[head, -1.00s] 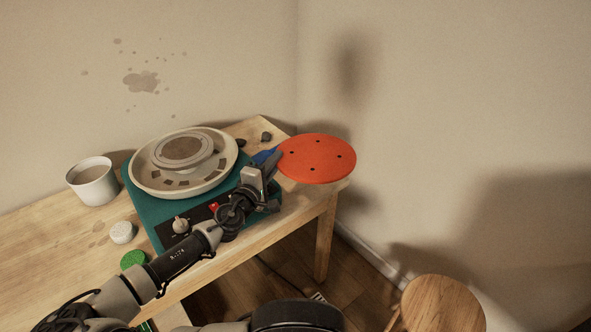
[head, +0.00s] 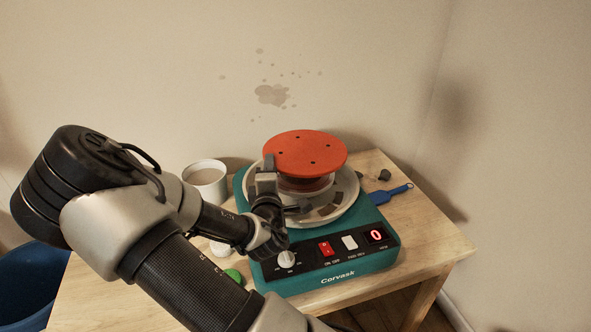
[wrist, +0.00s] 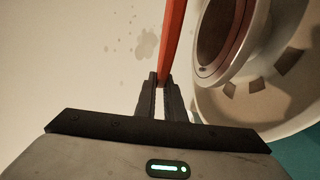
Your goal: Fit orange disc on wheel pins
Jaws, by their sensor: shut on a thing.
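The orange disc (head: 305,152) is flat and round with several small dark holes. It hangs roughly level over the pottery wheel's round head (head: 306,184), with a gap below it. My gripper (head: 268,168) is shut on the disc's near left edge. The wrist view shows the fingers (wrist: 160,85) pinching the disc (wrist: 173,40), seen edge-on, with the wheel head (wrist: 222,35) beside it. The pale splash pan (head: 338,209) surrounds the head on the teal wheel body (head: 345,262). The disc hides most of the head in the head view, and I cannot make out the pins clearly.
A white mug (head: 206,183) stands left of the wheel. A blue-handled tool (head: 388,194) and a dark lump (head: 384,175) lie to the right. A green round thing (head: 234,276) is by the front left. The wooden table (head: 432,243) has free room at right.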

